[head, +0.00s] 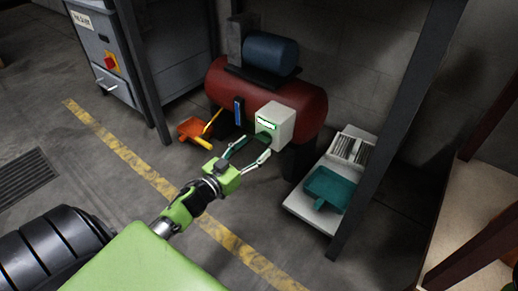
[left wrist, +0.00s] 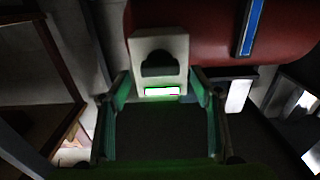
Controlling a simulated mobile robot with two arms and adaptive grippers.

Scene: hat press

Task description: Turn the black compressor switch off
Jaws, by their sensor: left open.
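The compressor is a red horizontal tank (head: 312,108) with a blue motor (head: 270,52) on top, in the head view. A pale switch box (head: 285,118) is on its front, with a lit green-white label. The left wrist view shows the box (left wrist: 174,44) with the black switch (left wrist: 158,65) on it, and the lit label (left wrist: 162,92) between my fingers. My left gripper (head: 253,148) is open and empty, its fingertips close in front of the box. I cannot tell whether they touch it. My right gripper is not in view.
An orange dustpan (head: 191,128) lies on the floor left of the compressor. A teal dustpan (head: 327,187) lies on a pale base at the right. A dark post (head: 398,120) stands to the right, and a grey cabinet (head: 140,50) at the left. Yellow-striped floor is open in front.

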